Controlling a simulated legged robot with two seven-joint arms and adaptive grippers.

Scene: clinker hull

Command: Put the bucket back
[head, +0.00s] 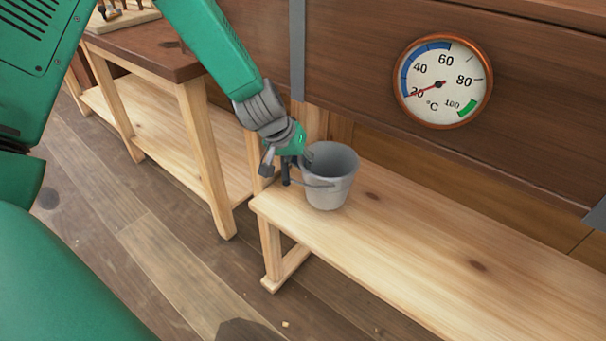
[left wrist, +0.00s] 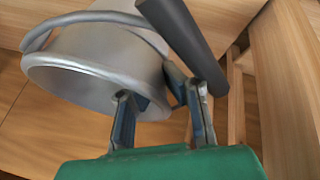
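The grey metal bucket (head: 331,182) stands upright on the near left end of the light wooden bench (head: 430,243). Its wire bail hangs down on the left side, with a dark grip (head: 286,171). My left gripper (head: 285,158) is at the bucket's left side, by the grip. In the left wrist view the bucket (left wrist: 95,65) fills the upper left, and the dark grip (left wrist: 185,40) slants down to the right finger. The two fingers (left wrist: 160,100) stand apart; I cannot tell whether they touch the grip. My right gripper is not in view.
A round thermometer (head: 443,80) hangs on the plank hull (head: 350,60) behind. The bench right of the bucket is clear.

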